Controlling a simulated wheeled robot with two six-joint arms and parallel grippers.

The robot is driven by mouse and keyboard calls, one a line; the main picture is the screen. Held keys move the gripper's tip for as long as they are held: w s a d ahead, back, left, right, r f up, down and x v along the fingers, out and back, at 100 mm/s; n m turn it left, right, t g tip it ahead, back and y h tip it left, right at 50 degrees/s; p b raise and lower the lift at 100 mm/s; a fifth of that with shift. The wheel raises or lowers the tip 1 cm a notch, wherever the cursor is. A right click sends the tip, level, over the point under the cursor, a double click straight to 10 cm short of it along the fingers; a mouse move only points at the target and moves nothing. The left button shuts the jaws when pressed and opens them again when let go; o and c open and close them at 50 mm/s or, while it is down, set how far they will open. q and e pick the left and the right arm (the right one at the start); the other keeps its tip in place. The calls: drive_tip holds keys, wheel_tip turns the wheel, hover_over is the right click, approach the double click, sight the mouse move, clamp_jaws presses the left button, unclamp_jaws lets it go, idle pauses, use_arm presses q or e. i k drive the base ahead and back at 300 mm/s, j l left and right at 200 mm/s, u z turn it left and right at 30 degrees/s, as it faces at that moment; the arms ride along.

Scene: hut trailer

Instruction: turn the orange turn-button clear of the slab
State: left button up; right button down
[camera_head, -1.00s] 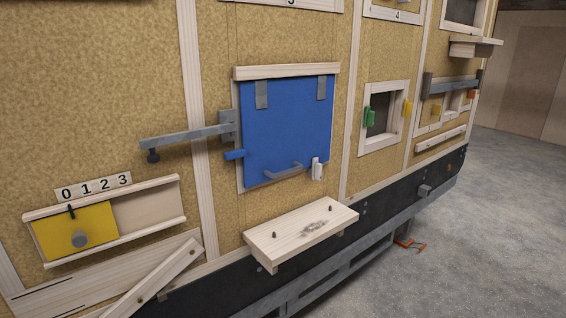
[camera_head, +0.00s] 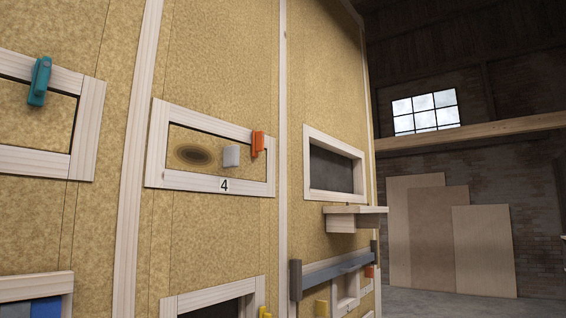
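The orange turn-button (camera_head: 257,143) sits upright on the right side of a pale wooden frame (camera_head: 157,160) marked 4. Its lower end reaches over the frame's inner edge at the slab's right end. The slab (camera_head: 210,147) is a tan panel inside the frame with a dark oval knot and a grey-white block-shaped knob (camera_head: 231,156). Neither of my grippers is in view.
A teal turn-button (camera_head: 40,80) is on another frame at the left. A small wooden shelf (camera_head: 355,210) juts out at the right, above a grey bar (camera_head: 335,272) across the wall. Open floor lies beyond the wall's right end.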

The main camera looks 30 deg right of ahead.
sight(257, 137)
drive_tip(key=i+l, duration=0.15)
drive_tip(key=l, duration=0.2)
drive_tip(key=i+l, duration=0.1)
drive_tip(key=l, duration=0.25)
drive_tip(key=i+l, duration=0.15)
drive_tip(key=l, duration=0.15)
drive_tip(key=i+l, duration=0.15)
drive_tip(key=l, duration=0.2)
drive_tip(key=i+l, duration=0.1)
drive_tip(key=l, duration=0.25)
